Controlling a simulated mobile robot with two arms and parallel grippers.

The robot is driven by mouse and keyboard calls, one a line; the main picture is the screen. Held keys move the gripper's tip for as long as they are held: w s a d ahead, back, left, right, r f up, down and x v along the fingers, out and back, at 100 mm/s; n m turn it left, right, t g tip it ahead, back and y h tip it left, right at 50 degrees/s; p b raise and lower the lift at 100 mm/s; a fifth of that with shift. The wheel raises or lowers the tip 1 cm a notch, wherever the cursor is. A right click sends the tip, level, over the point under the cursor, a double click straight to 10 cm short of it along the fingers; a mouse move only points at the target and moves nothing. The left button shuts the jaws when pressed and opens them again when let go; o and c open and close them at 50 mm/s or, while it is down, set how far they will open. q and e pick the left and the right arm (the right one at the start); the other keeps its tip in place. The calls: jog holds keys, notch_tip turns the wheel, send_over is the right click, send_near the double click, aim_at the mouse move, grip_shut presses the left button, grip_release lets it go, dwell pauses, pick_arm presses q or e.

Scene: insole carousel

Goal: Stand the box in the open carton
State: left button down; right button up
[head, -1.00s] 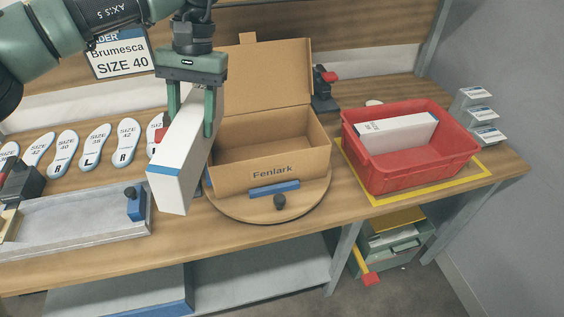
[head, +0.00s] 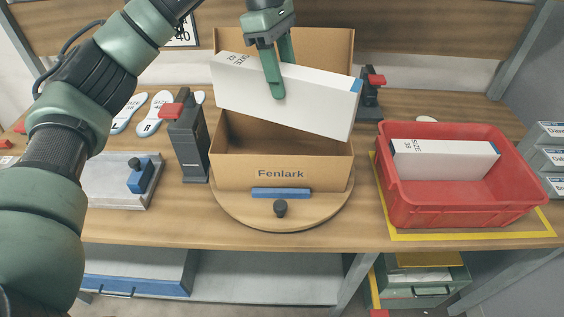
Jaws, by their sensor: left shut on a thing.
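The open carton (head: 235,173), brown and labelled Fenlark, stands on the round wooden turntable (head: 240,215) with its lid raised at the back. My left gripper (head: 278,92) is shut on the white box (head: 315,100), which has a blue end and size print. It holds the box above the carton's opening, lengthwise across it and tilted, right end lower. The box hides part of the lid and the carton's back. I cannot tell whether the box's lower right corner touches the carton. My right gripper is not in view.
A red bin (head: 440,200) at right holds another white box (head: 445,157), inside a yellow outline. Dark clamp-like posts with red tops stand left (head: 188,140) and right (head: 370,95) of the carton. A metal tray (head: 115,185) and insoles lie at left.

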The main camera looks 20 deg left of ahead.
pick_arm(q)
jog(key=n, duration=0.1)
jog(key=r+n+t, duration=0.1)
jog(key=n, duration=0.1)
jog(key=shift+w+a, duration=0.15)
jog(key=shift+w, duration=0.2)
jog(key=shift+w+r+n, duration=0.1)
jog(key=shift+w+n, duration=0.05)
jog(key=shift+n, duration=0.25)
jog(key=shift+w+a+f, duration=0.1)
jog(key=shift+f, duration=0.1)
jog(key=shift+n, duration=0.3)
notch_tip(320, 180, down, 20)
jog(key=p, duration=0.4)
jog(key=shift+r, duration=0.25)
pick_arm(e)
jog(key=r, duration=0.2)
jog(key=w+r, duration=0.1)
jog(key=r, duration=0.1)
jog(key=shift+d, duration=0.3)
pick_arm(q)
jog(key=shift+f, duration=0.1)
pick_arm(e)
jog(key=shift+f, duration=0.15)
pick_arm(q)
jog(key=c, duration=0.7)
grip_release()
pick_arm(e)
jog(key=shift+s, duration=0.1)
